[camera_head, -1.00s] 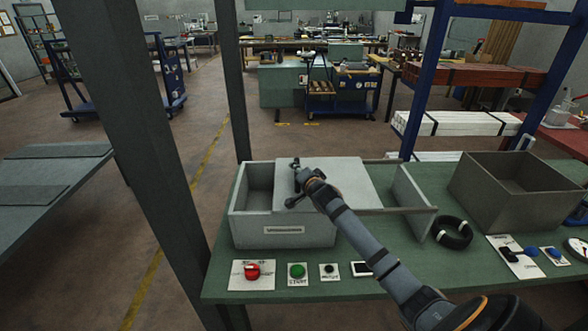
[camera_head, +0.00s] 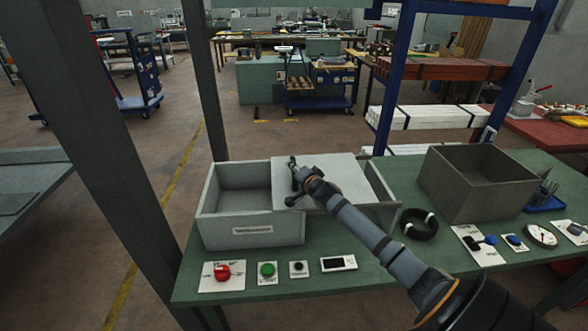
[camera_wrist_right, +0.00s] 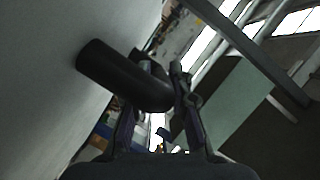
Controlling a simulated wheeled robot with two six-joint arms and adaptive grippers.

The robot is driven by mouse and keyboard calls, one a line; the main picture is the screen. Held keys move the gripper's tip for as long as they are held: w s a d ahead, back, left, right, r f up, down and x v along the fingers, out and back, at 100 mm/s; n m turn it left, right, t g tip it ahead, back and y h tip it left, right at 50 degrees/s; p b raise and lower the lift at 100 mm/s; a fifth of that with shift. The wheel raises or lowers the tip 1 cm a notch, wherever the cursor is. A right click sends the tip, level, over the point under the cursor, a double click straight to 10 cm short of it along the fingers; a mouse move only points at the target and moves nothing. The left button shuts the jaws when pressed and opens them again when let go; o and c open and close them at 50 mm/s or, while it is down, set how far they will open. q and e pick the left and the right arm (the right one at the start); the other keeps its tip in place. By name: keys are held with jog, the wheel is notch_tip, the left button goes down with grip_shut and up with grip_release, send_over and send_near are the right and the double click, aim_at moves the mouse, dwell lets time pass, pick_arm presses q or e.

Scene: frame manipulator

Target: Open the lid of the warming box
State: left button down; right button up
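The warming box (camera_head: 222,233) is a grey box at the left of the green bench in the head view. Its flat light lid (camera_head: 340,180) lies across the right part of the box, and the left part is open, showing an empty inside. My right gripper (camera_head: 294,178) is at the lid's left edge. In the right wrist view the gripper (camera_wrist_right: 155,95) has its fingers around a dark curved handle (camera_wrist_right: 105,72) on the pale lid surface and appears closed on it. My left gripper is not in view.
A black ring (camera_head: 419,224) and an open grey box (camera_head: 478,200) stand right of the warming box. A red button (camera_head: 222,272), a green button (camera_head: 267,269) and a small display (camera_head: 338,263) lie along the bench's front. A dark post (camera_head: 130,150) rises at the left.

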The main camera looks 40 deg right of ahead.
jog(key=o, duration=0.5)
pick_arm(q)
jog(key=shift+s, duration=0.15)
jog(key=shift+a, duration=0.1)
pick_arm(e)
jog(key=shift+s, duration=0.15)
jog(key=v, duration=0.6)
jog(key=shift+s, duration=0.2)
jog(key=shift+s+a+r, duration=0.15)
jog(key=shift+s+a, duration=0.1)
jog(key=shift+s, duration=0.1)
